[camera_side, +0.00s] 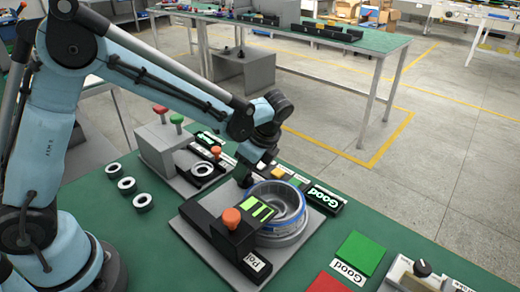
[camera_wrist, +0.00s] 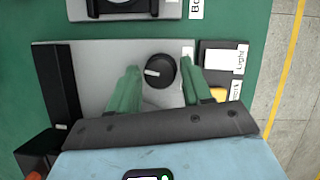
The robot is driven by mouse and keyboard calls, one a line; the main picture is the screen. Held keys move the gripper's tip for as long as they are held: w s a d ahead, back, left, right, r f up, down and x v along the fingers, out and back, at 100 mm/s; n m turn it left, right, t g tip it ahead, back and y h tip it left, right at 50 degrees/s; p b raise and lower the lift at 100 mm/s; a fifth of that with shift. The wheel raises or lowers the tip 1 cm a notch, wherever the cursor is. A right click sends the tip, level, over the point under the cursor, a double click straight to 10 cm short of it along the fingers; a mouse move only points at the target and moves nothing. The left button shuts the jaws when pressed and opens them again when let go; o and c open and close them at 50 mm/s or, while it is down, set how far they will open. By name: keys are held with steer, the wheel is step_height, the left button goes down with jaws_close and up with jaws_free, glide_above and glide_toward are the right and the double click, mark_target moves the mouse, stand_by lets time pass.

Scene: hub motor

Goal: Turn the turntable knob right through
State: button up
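In the wrist view a round black knob (camera_wrist: 163,68) sits on a grey plate (camera_wrist: 105,60). A short white mark on the knob points to the left. My gripper (camera_wrist: 159,66) is open, with one green finger on each side of the knob. A narrow gap shows between the knob and each finger; their relative height is hard to judge. In the side view my gripper (camera_side: 257,168) is low behind the turntable unit with its blue-rimmed metal ring (camera_side: 284,205). The knob there is hidden or too small to make out.
A black block with an orange knob (camera_side: 231,217) stands in front of the ring. A grey box with red and green knobs (camera_side: 165,143) is to the left. Red and green pads (camera_side: 361,253) and another knob box (camera_side: 422,268) are right.

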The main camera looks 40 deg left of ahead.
steer(key=shift+o, duration=0.8)
steer(key=v, duration=1.2)
steer(key=s+a+n+t+h, duration=0.2)
steer(key=s+a+n+t, duration=0.1)
steer(key=s+n, duration=0.3)
steer(key=s+a+f+n+t+h, duration=0.1)
steer(key=s+a+n+t, duration=0.3)
steer(key=n, duration=0.6)
steer(key=shift+s+a+t+h, duration=0.3)
steer(key=shift+s+t+h, duration=0.3)
steer(key=shift+s, duration=0.45)
